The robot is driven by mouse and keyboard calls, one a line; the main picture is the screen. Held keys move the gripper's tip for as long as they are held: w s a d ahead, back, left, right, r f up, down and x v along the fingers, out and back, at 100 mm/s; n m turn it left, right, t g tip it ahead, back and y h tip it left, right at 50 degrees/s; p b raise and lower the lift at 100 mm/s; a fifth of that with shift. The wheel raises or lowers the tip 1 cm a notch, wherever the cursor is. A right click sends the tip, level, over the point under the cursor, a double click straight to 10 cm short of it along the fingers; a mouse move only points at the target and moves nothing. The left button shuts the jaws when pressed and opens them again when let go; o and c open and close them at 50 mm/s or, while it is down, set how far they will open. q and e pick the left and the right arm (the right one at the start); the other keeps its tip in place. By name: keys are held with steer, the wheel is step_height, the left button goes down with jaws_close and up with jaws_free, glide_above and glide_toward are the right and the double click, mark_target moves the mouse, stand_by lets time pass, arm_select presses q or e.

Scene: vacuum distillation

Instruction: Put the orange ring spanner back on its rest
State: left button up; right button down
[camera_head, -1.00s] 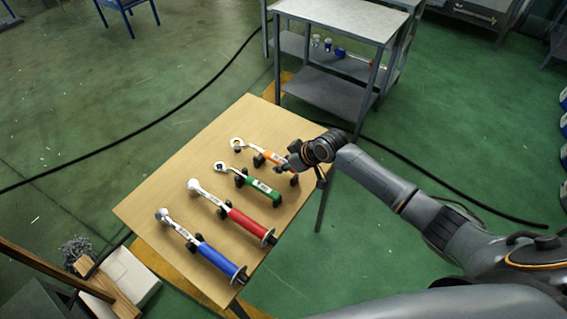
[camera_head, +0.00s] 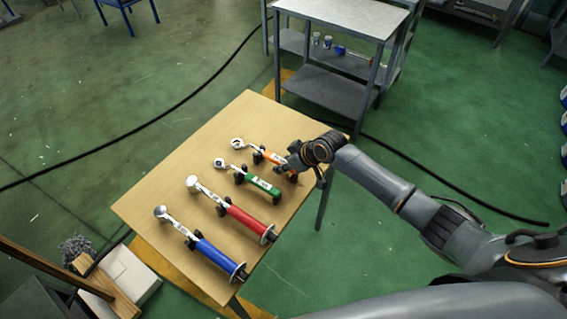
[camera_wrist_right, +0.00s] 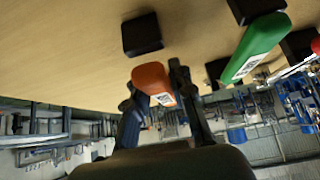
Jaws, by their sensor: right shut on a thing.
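The orange ring spanner (camera_head: 273,157) lies at the far right end of the wooden table, its ring head to the left. Black rest blocks (camera_head: 258,158) are at its handle; whether it touches them I cannot tell. My right gripper (camera_head: 291,166) is at its right handle end. In the right wrist view the orange handle end (camera_wrist_right: 150,78) sits between the two fingers of my right gripper (camera_wrist_right: 160,88), shut on it. A black block (camera_wrist_right: 142,34) shows just beyond the handle there. My left gripper is not in view.
The green spanner (camera_head: 262,186) lies close beside the orange one on its own blocks. The red spanner (camera_head: 245,221) and blue spanner (camera_head: 215,258) lie nearer. A grey metal cart (camera_head: 335,22) stands behind the table. The table's left part (camera_head: 165,185) is clear.

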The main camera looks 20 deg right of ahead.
steer(key=shift+f+b, duration=0.35)
steer(key=shift+f, duration=0.25)
steer(key=c, duration=1.1)
jaws_free()
steer(key=shift+f, duration=0.1)
